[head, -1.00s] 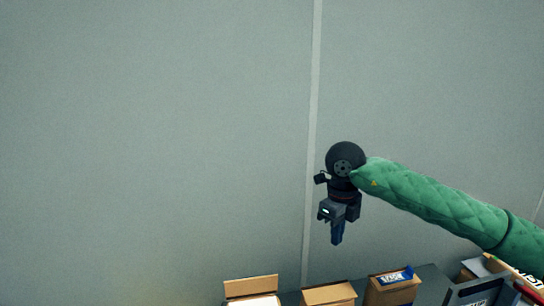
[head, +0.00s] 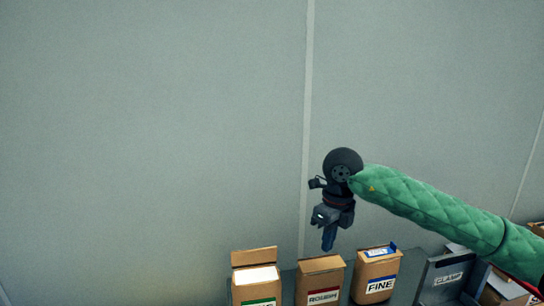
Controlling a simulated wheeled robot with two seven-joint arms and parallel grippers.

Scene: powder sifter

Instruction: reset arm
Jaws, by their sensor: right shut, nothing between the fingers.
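My right gripper (head: 328,240) hangs from the green-sleeved right arm (head: 430,210), which comes in from the right. It points down, is shut and holds nothing. It is in the air above and behind the row of cardboard boxes, touching none of them in the picture. My left gripper is not in view.
Along the bottom stand an open box with a green label (head: 256,280), a box marked ROUGH (head: 320,282) and a box marked FINE (head: 376,278). A grey bin marked CLAMP (head: 446,280) is right of them. A plain grey wall (head: 150,130) fills the back.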

